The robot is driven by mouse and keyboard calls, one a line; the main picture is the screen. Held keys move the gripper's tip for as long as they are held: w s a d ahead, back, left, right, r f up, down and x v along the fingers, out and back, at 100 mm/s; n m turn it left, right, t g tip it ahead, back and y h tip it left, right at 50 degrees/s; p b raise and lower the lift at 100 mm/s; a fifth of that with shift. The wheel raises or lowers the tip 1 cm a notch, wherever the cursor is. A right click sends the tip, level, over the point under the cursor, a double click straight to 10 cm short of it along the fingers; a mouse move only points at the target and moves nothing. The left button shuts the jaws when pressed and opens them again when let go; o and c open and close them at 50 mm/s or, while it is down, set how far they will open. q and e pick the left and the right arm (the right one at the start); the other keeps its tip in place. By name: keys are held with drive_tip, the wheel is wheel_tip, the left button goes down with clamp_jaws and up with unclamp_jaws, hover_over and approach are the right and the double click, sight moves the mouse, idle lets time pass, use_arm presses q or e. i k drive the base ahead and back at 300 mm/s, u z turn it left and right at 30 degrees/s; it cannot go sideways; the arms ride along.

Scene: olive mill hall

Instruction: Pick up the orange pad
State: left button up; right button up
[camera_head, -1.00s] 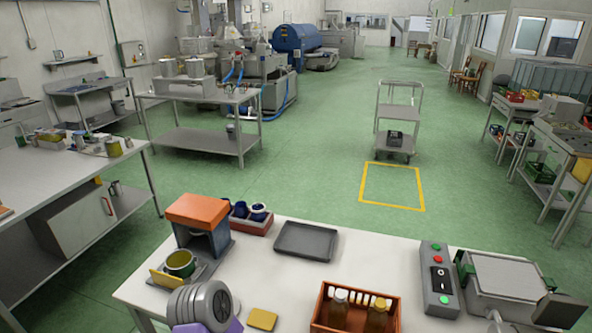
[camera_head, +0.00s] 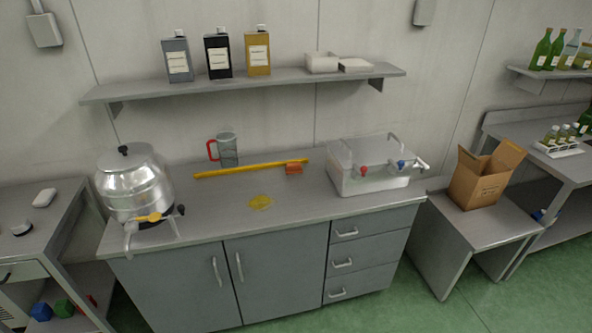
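A small orange pad-like block (camera_head: 293,168) lies on the grey counter (camera_head: 225,214), right at the right end of a long yellow stick (camera_head: 240,170). I cannot tell whether the block is joined to the stick or only lies by it. A yellow patch (camera_head: 261,202), like a spill, is on the counter in front of them. Neither of my grippers is in view.
A steel urn (camera_head: 135,182) with a tap stands at the counter's left end. A red-handled jug (camera_head: 227,150) is behind the stick. A clear-lidded tank (camera_head: 372,165) stands to the right. A shelf (camera_head: 290,77) with tins hangs above. The counter front is mostly free.

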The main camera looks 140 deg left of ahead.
sight(291, 168)
drive_tip(key=u, duration=3.55)
drive_tip(key=i, duration=0.8)
drive_tip(key=u, duration=2.25)
drive_tip(key=i, duration=0.15)
drive_tip(key=z, duration=0.2)
